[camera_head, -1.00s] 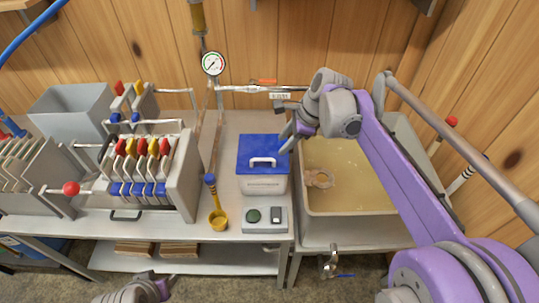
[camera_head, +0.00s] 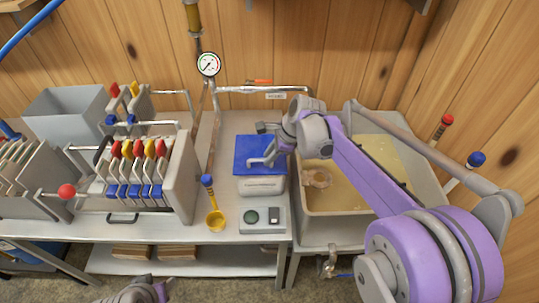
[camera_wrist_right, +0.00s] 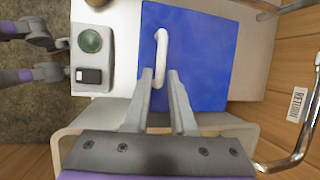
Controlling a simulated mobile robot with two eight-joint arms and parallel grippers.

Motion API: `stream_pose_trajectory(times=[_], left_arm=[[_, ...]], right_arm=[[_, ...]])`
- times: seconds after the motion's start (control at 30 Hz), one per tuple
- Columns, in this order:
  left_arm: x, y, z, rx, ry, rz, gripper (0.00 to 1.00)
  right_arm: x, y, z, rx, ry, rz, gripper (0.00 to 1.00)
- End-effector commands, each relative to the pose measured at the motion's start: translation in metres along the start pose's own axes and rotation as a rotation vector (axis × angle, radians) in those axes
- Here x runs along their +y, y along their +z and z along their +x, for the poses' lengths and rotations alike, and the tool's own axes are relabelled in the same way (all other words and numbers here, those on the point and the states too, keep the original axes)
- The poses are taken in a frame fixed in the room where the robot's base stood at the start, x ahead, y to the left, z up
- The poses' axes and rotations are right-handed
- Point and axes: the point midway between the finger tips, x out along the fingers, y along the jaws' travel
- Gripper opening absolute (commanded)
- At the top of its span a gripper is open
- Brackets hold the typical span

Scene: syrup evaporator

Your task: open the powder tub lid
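The powder tub (camera_head: 262,186) is a white box with a blue lid (camera_head: 246,147) on the steel bench. The lid lies flat on it. In the right wrist view the blue lid (camera_wrist_right: 205,60) carries a white bar handle (camera_wrist_right: 162,42). My right gripper (camera_head: 266,158) is over the lid at the handle. In the right wrist view its fingers (camera_wrist_right: 160,73) are apart, one on each side of the handle's near end; contact is not clear. My left gripper (camera_head: 152,290) is partly cut off at the bottom edge, and its finger gap is unclear.
A filter press (camera_head: 150,170) stands further left. A pan of amber liquid (camera_head: 345,213) is close on the right. A pipe with a gauge (camera_head: 208,64) runs behind.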

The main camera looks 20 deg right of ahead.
Motion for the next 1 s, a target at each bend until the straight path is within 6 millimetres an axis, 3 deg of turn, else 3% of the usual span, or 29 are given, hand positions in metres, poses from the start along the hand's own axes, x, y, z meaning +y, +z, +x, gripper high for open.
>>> stream_pose_trajectory(times=[0.03,0.1,1.0], left_arm=[[0.0000,0.0000,0.0000,0.000,0.000,0.000,0.50],[0.0000,0.0000,0.0000,0.000,0.000,0.000,0.50],[0.0000,0.0000,0.0000,0.000,0.000,0.000,0.50]], right_arm=[[0.0000,0.0000,-0.0001,0.000,0.000,0.000,0.12],[0.0000,0.0000,-0.0001,0.000,0.000,0.000,0.00],[-0.0001,0.0000,-0.0003,0.000,0.000,0.000,0.00]])
